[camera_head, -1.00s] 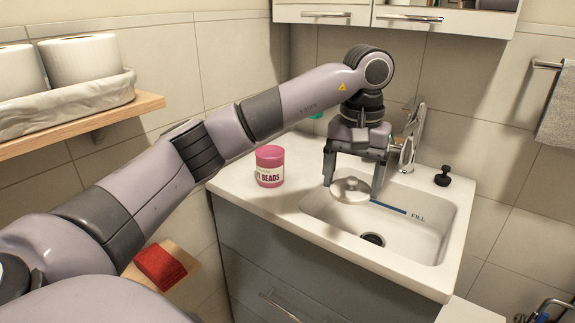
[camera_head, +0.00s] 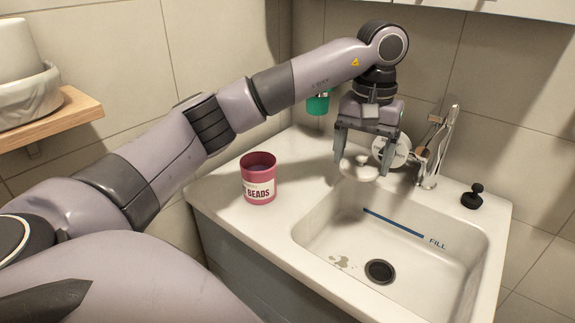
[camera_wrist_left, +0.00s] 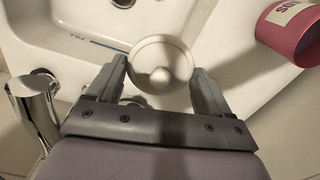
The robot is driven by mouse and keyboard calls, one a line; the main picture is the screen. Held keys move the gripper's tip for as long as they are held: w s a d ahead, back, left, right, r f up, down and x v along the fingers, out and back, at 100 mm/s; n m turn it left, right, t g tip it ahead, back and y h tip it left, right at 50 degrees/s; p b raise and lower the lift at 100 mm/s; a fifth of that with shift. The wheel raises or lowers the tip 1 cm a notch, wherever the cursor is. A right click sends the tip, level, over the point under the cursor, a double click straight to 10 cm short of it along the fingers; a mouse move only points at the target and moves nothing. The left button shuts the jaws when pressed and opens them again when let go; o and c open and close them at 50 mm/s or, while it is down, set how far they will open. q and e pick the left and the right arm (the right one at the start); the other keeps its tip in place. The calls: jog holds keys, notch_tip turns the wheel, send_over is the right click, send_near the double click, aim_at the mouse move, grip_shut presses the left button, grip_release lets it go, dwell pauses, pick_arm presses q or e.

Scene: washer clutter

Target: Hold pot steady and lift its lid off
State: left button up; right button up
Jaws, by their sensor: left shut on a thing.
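A pale round pot (camera_head: 357,174) with a round-knobbed lid (camera_head: 359,160) is between the fingers of my left gripper (camera_head: 362,166), at the back left edge of the sink. The fingers grip it from both sides. In the left wrist view, the lid (camera_wrist_left: 146,57) shows from above as a pale disc with its knob, and my left gripper (camera_wrist_left: 160,80) has a finger at each side. The pot's body is mostly hidden under the lid, and I cannot tell whether it touches the counter. My right gripper is not in view.
A pink beads jar (camera_head: 259,184) stands on the counter left of the sink basin (camera_head: 340,235). The tap (camera_head: 438,150), a round white disc (camera_head: 391,150) and a black stopper (camera_head: 472,197) are at the back right. A teal item (camera_head: 318,104) is behind my arm. The front-left counter is clear.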

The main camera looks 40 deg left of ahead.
pick_arm(q)
send_near(302, 177)
jog(key=d+f, duration=0.3)
jog(key=shift+w+d+f, duration=0.15)
jog(key=shift+d+f, duration=0.2)
jog(key=shift+d, duration=0.05)
jog(key=a+f, duration=0.1)
jog(key=a, duration=0.1)
jog(key=a+f+b, duration=0.1)
jog(key=a+f, duration=0.1)
jog(key=shift+s, duration=0.25)
jog(key=shift+r, duration=0.1)
